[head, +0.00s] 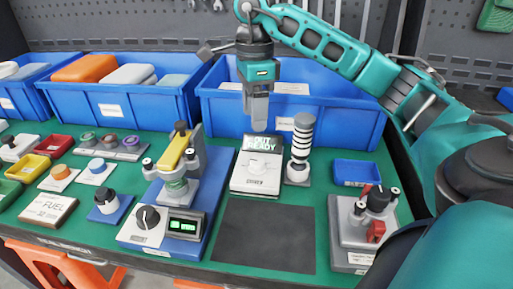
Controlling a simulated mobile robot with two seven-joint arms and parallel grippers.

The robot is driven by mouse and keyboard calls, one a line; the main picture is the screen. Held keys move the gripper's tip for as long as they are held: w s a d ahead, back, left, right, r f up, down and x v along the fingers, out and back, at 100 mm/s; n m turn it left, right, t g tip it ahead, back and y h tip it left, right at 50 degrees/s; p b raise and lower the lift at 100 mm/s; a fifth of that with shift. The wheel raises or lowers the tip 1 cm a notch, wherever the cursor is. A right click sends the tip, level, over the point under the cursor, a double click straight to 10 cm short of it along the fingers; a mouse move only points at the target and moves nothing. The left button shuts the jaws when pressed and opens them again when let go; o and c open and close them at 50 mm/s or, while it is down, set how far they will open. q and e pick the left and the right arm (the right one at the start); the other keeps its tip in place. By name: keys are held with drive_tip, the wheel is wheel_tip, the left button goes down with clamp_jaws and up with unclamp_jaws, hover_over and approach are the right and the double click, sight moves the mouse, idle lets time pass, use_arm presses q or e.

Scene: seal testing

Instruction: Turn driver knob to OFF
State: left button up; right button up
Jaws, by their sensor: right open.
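A white box, the driver (243,183), stands mid-table with a lit screen (262,144) whose lower word reads READY. Its round pale knob (257,166) sits on the sloped face below the screen. The small label under the knob and the knob's pointing direction are too small to read. My right gripper (257,122) points down just above and behind the screen, apart from the knob. It is open and holds nothing visible. My left gripper is not in view.
Left of the driver is a blue-based rig with a yellow lever (174,152), black knob (148,217) and green display (184,225). A black-and-white striped post (302,137) stands close right. A dark mat (265,236) lies bare in front. Blue bins (345,117) line the back.

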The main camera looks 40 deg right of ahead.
sight(258, 160)
drive_tip(key=f+b, duration=0.1)
drive_tip(key=f, duration=0.2)
drive_tip(key=f+b, duration=0.1)
drive_tip(key=f, duration=0.3)
drive_tip(key=f+b, duration=0.1)
drive_tip(key=f, duration=0.3)
drive_tip(key=shift+s+d+f, duration=0.25)
drive_tip(key=shift+s, duration=0.05)
drive_tip(key=shift+f, duration=0.45)
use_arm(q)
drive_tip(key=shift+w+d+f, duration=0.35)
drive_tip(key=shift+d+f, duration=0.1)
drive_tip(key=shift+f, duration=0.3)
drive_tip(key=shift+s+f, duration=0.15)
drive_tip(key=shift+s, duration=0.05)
use_arm(e)
drive_tip(key=c, duration=1.1)
